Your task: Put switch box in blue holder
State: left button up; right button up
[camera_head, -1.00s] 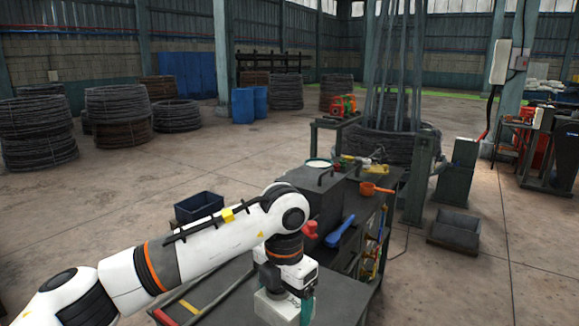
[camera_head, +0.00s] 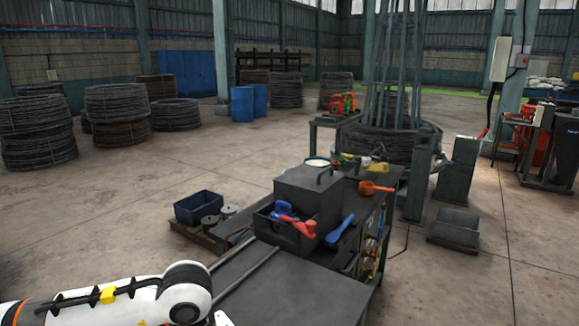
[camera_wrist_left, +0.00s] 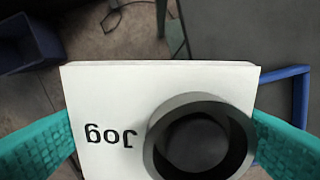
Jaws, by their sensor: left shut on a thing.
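The switch box (camera_wrist_left: 100,100) is a white block with "Jog" printed on it, upside down in the left wrist view, and a thick dark grey ring on its face. My left gripper (camera_wrist_left: 160,125) has teal fingers shut on its two sides. A blue bar-like frame (camera_wrist_left: 298,72), perhaps the blue holder, shows behind the box at the right, partly hidden by a finger. In the head view my left arm comes in at the bottom left; its gripper and the switch box are below the picture. My right gripper is not in view.
A dark table (camera_head: 300,285) has a clear front surface. A dark grey box (camera_head: 308,190) with a handle stands behind a tray (camera_head: 283,237) with red and blue tools. A blue-handled tool (camera_head: 339,231) lies beside it. A dark blue bin (camera_head: 198,207) stands left.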

pick_arm(q)
jog(key=s+a+f+m, duration=0.3)
jog(key=s+a+m, duration=0.1)
jog(key=m, duration=0.4)
jog(key=shift+s+a, duration=0.3)
jog(key=shift+a, duration=0.35)
jog(key=shift+w+r, duration=0.1)
